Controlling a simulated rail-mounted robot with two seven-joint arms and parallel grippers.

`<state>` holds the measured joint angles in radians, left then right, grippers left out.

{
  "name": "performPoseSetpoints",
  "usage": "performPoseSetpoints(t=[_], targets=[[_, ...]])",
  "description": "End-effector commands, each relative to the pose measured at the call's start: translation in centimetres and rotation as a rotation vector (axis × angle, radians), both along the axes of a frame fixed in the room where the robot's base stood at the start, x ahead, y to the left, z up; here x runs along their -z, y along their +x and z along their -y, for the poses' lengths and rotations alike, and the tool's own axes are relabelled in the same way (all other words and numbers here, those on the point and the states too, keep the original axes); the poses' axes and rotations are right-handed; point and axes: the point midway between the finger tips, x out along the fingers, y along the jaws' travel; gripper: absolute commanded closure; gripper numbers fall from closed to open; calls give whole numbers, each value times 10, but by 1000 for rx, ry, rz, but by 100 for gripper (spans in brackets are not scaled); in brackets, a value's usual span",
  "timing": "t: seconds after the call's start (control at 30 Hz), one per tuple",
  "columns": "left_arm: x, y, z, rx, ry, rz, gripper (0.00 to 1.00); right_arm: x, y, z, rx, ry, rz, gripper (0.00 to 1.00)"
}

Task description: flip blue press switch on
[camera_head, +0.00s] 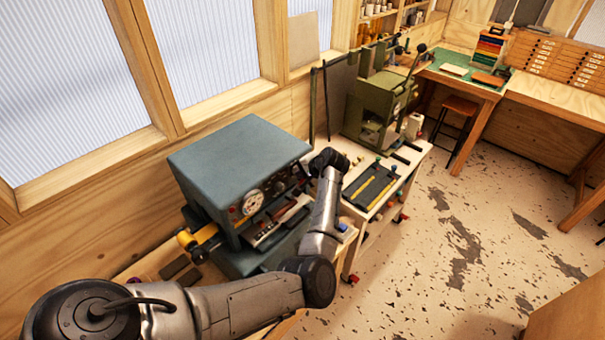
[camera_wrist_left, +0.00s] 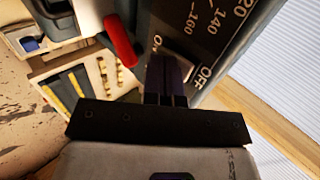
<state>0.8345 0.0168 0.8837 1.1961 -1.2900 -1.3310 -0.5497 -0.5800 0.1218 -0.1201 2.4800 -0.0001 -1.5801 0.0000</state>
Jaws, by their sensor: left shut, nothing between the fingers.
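The blue-grey press (camera_head: 238,148) stands under the windows, with a round dial and small controls on its dark front. My left arm reaches across to the right end of that front; its fingers cannot be made out in the head view. In the left wrist view my left gripper (camera_wrist_left: 168,78) is shut and empty, with its fingertips at the press's dark panel (camera_wrist_left: 212,48), between the ON and OFF labels. The fingers cover most of the switch spot, so its position and any contact cannot be told. My right gripper is not in view.
A red part (camera_wrist_left: 120,42) is close to the fingers in the left wrist view. A green press (camera_head: 378,108) stands on a white cart to the right, with a dark tray (camera_head: 372,187) in front. The speckled floor (camera_head: 450,240) is open.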

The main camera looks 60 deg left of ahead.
Motion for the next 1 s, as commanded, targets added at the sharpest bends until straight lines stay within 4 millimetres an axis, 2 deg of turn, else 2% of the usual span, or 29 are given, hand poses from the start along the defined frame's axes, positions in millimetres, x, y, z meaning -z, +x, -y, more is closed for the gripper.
performPoseSetpoints(t=[0.07,0.1,0.37,0.77,1.0], targets=[[10,-3,-5,1,65,-24,100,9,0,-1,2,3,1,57],[3,-2,-4,0,56,-17,100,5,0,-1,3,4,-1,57],[2,-2,-5,-2,54,-16,100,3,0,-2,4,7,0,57],[-15,-2,-6,-2,58,-15,100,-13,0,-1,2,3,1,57],[-16,-2,-6,-3,59,-15,100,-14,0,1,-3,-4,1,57]])
